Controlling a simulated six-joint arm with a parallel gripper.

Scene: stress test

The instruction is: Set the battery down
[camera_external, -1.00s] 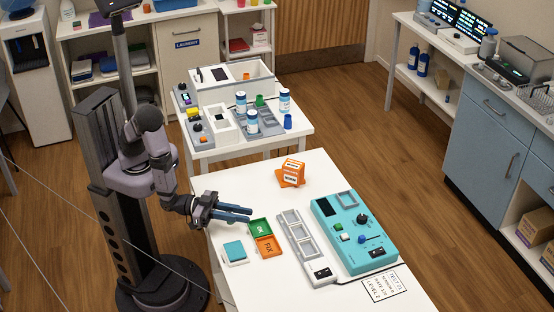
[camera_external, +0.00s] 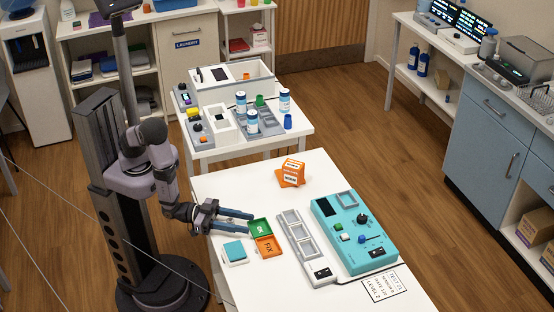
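My gripper (camera_external: 249,223) is at the left side of the white table, low beside the green OK tray (camera_external: 262,228). Its two dark blue fingers are apart, with no object visible between them. The orange FIX tray (camera_external: 270,246) adjoins the green tray on its near side. Orange labelled blocks (camera_external: 292,170) sit close together near the table's back edge, well away from my gripper. I cannot tell whether any of them is the battery, and no other battery is clearly visible. The insides of the trays are too small to read beyond their labels.
A teal-topped white box (camera_external: 235,251) stands left of the trays. A grey slotted rack (camera_external: 303,243) and a teal tester (camera_external: 354,232) stand to the right. A printed card (camera_external: 383,287) lies near the front right. The white table (camera_external: 232,182) is clear at its back left.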

